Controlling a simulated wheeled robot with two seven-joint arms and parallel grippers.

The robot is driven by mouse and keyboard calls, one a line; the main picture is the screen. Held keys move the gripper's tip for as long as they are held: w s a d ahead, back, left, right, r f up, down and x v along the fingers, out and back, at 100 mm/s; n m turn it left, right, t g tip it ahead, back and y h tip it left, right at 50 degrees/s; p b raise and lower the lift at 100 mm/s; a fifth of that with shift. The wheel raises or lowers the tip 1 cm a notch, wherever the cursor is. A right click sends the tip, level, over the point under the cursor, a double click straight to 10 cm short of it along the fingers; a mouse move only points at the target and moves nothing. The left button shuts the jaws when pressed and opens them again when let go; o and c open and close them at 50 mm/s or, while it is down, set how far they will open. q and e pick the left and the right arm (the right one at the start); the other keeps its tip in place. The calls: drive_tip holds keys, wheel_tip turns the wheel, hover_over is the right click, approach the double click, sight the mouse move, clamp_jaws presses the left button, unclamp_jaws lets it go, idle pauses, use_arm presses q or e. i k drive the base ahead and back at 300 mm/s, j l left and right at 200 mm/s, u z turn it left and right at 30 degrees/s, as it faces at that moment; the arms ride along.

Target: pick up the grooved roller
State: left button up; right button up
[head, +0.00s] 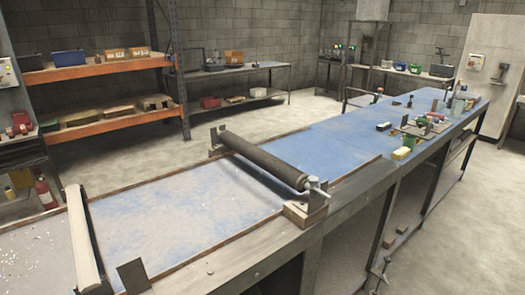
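A long dark roller (262,160) lies across the blue-topped workbench (160,226) in the head view, raised between end supports. Its near right end sits by a metal bracket with a clamp handle (317,188) on a wooden block (304,213). Its far left end is by an upright plate (216,139). Grooves on its surface are too fine to make out. A paler bar (83,238) crosses the bench at the lower left. Neither of my grippers is in view.
Small tools, bottles and a yellow block (401,153) stand on the bench's far right. Orange shelving (95,70) with boxes is at the back left. A red extinguisher (46,192) stands at the left. The bench is largely clear on either side of the dark roller.

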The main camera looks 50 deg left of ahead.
sight(293, 177)
drive_tip(key=u, duration=1.55)
drive_tip(key=i+l, duration=0.1)
drive_tip(key=l, duration=0.2)
drive_tip(key=i+l, duration=0.1)
drive_tip(key=l, duration=0.2)
drive_tip(key=i+l, duration=0.15)
drive_tip(key=l, duration=0.15)
drive_tip(key=u, duration=0.05)
